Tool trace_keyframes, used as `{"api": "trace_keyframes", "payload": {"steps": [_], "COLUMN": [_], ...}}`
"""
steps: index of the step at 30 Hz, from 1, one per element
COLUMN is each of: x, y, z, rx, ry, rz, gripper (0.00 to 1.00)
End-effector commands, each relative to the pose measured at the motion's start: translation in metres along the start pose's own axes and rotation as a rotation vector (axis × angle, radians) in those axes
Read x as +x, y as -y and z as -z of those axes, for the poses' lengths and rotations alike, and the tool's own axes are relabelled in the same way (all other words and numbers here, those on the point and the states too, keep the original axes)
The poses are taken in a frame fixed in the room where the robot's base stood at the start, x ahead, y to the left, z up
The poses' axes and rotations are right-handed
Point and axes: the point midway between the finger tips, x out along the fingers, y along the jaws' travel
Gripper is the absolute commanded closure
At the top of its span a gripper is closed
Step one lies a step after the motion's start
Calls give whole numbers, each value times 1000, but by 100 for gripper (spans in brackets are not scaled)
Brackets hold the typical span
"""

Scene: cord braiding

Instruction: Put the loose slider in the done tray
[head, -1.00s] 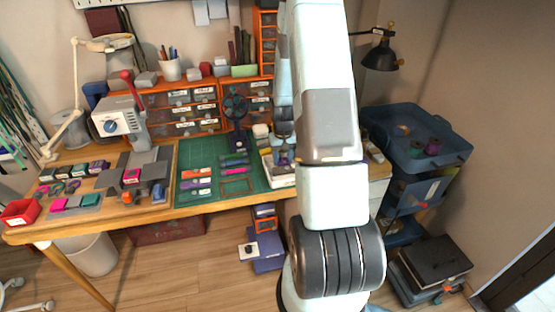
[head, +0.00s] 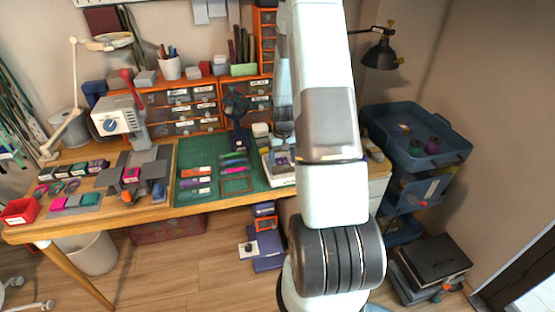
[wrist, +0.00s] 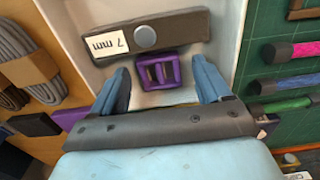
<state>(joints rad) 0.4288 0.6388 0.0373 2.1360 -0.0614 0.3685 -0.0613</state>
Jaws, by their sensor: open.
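A purple slider (wrist: 158,70), a small frame with a bar across its opening, lies in a white tray (wrist: 216,50) in the wrist view. My gripper (wrist: 162,85) is open, with one blue finger on each side of the slider and visible gaps to it. In the head view the white tray (head: 282,181) stands at the right end of the green mat, and my gripper (head: 284,133) is above it. Whether this tray is the done tray cannot be read from a label.
A dark bar labelled 7 mm (wrist: 150,38) lies in the tray just beyond the slider. Bundled grey cord (wrist: 28,55) lies left of the tray. Cords with dark ends lie on the green mat (wrist: 283,84) to its right. A desk fan (head: 236,107) stands behind the mat.

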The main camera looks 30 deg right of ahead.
Motion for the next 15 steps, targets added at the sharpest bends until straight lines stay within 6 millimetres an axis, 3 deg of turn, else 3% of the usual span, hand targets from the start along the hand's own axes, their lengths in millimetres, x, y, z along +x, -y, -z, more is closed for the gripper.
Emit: {"api": "trace_keyframes", "payload": {"steps": [8, 15], "x": [-12, -53], "y": [0, 0], "z": [1, 2], "rx": [0, 0], "ry": [-1, -4], "rz": [0, 0], "gripper": [23, 23]}}
